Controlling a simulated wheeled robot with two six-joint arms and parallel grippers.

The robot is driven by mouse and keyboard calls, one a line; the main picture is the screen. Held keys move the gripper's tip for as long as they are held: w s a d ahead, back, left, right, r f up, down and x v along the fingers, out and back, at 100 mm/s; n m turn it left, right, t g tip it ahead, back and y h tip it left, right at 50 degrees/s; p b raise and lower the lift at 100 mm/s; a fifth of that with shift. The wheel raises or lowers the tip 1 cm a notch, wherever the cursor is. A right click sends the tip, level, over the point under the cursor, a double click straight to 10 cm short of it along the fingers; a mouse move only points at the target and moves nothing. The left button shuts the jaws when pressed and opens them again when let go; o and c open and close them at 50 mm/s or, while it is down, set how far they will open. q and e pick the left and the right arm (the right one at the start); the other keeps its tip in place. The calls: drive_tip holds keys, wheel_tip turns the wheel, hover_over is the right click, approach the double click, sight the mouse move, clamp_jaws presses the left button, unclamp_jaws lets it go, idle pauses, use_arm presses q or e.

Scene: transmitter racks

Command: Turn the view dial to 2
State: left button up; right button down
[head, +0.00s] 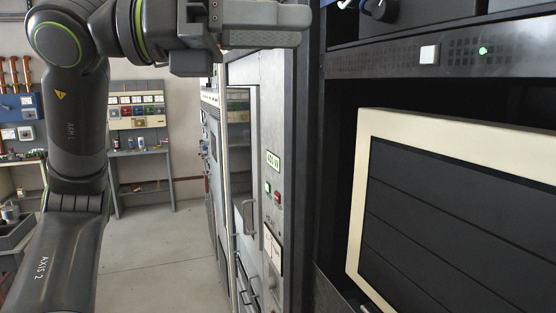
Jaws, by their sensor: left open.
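My left gripper (290,28) is at the top middle of the head view, in front of the grey rack row, with its arm coming in from the left. Its jaws are open, seen nearly side-on, and no object shows between them. I cannot make out a dial marked as the view dial. A small dark knob-like part (378,9) is cut off by the top edge at the right, and no number on it can be read. My right gripper is not in view.
A black rack with a cream-framed dark panel (362,200) fills the right side. A white button (429,54) and a green lamp (483,50) sit above it. Grey cabinets (270,120) with handles recede along the middle. Benches (140,152) stand at the back, with clear floor (165,250) before them.

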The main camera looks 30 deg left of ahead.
use_arm(q)
drive_tip(key=w+d+f+g+h, duration=0.4)
drive_tip(key=f+g+h, duration=0.2)
drive_tip(key=w+a+f+n+t+y, duration=0.6)
drive_tip(key=f+n+t, duration=0.4)
drive_tip(key=n, duration=0.7)
drive_tip(key=w+a+f+n+t+y, duration=0.7)
drive_tip(key=f+n+t+y, duration=0.3)
drive_tip(key=n, duration=0.6)
drive_tip(key=shift+w+a+f+n+t+y, duration=0.2)
drive_tip(key=shift+a+n+t+y, duration=0.15)
drive_tip(key=shift+a+t, duration=0.4)
